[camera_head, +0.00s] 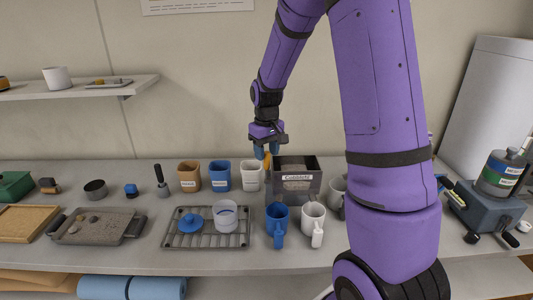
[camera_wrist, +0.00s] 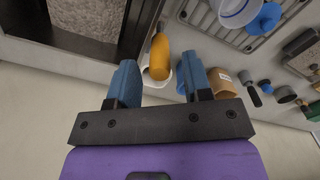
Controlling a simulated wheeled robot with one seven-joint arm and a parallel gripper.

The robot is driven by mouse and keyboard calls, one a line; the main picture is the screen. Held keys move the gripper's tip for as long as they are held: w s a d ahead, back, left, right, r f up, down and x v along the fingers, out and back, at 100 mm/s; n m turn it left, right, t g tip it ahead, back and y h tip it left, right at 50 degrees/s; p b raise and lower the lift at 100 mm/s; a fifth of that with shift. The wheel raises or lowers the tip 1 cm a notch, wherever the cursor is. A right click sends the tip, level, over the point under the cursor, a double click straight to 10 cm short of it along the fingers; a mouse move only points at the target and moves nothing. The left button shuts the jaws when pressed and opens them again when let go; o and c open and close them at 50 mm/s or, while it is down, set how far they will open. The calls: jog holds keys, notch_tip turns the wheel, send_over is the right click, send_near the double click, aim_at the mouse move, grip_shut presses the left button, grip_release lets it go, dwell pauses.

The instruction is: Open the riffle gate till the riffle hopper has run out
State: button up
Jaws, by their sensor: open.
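The riffle hopper (camera_head: 312,187) is an open-topped box with a dark rim and a label on its front, standing at the middle of the bench. Grey grainy soil (camera_wrist: 88,14) shows inside it in the wrist view. A yellow-orange handle (camera_wrist: 160,57), which looks like the riffle gate's, stands at the hopper's left side; only a sliver of it shows in the head view (camera_head: 266,160). My gripper (camera_wrist: 160,84) points down with its blue fingers apart. The handle appears between the fingertips in the wrist view; whether they touch it I cannot tell.
Tan (camera_head: 189,177), blue (camera_head: 220,177) and white (camera_head: 250,178) cups stand left of the hopper. A blue mug (camera_head: 277,222) and a white mug (camera_head: 313,222) stand in front.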

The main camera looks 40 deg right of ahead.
jog(key=shift+f, duration=0.35)
jog(key=shift+c, duration=0.2)
grip_shut()
jog(key=shift+s+a+f+t+h, duration=0.1)
jog(key=shift+s+a+t+h, duration=0.3)
jog(key=shift+s+t, duration=0.2)
jog(key=shift+s+a+f+t+h, duration=0.1)
jog(key=shift+s+a+t+h, duration=0.3)
jog(key=shift+s+t, duration=0.15)
jog(key=shift+o, duration=0.2)
grip_release()
